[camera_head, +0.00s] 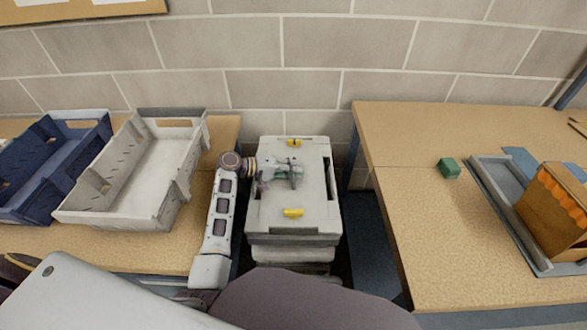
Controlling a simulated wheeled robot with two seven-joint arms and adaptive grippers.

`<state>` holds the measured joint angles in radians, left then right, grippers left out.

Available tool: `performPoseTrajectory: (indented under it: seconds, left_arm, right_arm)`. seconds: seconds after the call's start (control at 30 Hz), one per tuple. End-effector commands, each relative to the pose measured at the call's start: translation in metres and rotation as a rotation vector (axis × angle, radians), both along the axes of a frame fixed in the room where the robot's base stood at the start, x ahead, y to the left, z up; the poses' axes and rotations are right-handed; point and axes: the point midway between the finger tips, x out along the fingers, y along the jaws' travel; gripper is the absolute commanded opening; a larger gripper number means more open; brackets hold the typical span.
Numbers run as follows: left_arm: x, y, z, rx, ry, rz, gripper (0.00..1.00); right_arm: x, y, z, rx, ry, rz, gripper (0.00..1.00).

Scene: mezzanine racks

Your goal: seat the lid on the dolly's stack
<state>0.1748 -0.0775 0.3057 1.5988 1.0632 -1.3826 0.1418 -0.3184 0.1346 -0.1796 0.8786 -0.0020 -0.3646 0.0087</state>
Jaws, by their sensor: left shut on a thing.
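The pale grey lid (310,210), with a yellow clip at its far end and another at its near end, is over the dolly's stack (290,253) between the two tables. My left gripper (295,173) reaches in from the left over the lid's middle and is shut on it; the fingers hide the gripped part. The lid looks roughly level and in line with the stack. I cannot tell whether its edges touch the stack all round. The lower stack shows grey layers; the dolly beneath is hidden. My right gripper is not in view.
On the left table stand an empty pale crate (190,190) and a blue crate (97,160). The right table (420,240) holds a small green block (449,168) and a grey tray (497,212) with an orange-and-brown box (552,205). A block wall (310,90) is close behind the stack.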

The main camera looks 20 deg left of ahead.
Motion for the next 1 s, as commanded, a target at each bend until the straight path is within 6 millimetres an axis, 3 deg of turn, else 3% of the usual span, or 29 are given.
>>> performPoseTrajectory:
  seconds: [0.2, 0.23, 0.3, 1.0]
  left_arm:
    - [0.0, 0.0, -0.002, 0.0, -0.002, 0.001, 0.0]
    - [0.0, 0.0, -0.002, 0.0, -0.002, 0.001, 0.15]
    - [0.0, 0.0, -0.002, 0.0, -0.002, 0.001, 0.22]
    - [-0.008, 0.013, 0.003, 0.0, 0.001, 0.0, 0.22]
  right_arm:
    - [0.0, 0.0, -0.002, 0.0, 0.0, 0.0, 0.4]
    - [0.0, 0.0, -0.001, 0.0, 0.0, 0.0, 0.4]
    - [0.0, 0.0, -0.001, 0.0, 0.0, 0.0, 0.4]
    - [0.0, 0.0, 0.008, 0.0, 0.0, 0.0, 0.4]
